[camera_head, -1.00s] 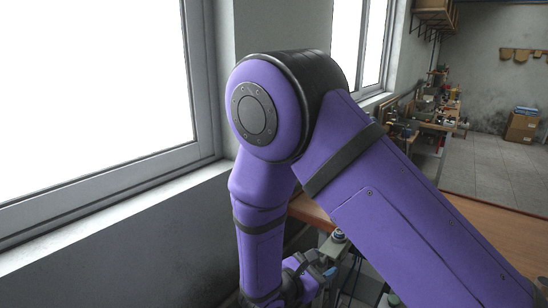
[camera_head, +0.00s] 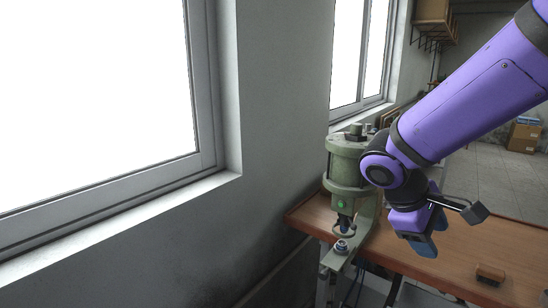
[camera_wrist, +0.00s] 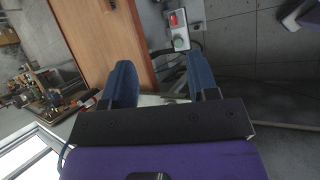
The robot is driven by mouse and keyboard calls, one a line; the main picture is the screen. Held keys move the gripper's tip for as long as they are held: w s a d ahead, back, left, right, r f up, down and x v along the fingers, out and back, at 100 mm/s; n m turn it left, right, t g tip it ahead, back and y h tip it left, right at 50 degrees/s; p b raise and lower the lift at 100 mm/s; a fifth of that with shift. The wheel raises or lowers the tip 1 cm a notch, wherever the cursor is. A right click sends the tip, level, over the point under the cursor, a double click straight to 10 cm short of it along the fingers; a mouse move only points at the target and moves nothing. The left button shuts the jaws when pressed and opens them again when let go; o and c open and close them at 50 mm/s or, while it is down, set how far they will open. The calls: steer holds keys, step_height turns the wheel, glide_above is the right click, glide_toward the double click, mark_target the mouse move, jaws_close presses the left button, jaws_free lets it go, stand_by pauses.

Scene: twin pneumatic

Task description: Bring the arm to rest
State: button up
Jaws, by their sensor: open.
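My purple arm (camera_head: 470,85) reaches in from the upper right in the head view. My gripper (camera_head: 424,246) hangs at its end, above the wooden table and to the right of the green pneumatic press. In the wrist view my gripper (camera_wrist: 163,80) shows two blue fingers spread apart. I see nothing held between them.
The green press (camera_head: 347,165) stands at the left end of the wooden table (camera_head: 450,268). A small brown block (camera_head: 490,274) lies on the tabletop. A window wall (camera_head: 270,130) runs along the left.

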steer(key=s+d+r+m+t+y, duration=0.2)
steer(key=s+r+m+t+y, duration=0.3)
steer(key=s+r, duration=0.5)
steer(key=shift+s+r+m+t+y, duration=0.35)
steer(key=shift+s+m+y, duration=0.6)
steer(key=shift+m, duration=0.65)
steer(key=shift+w+d, duration=0.1)
stand_by(0.4)
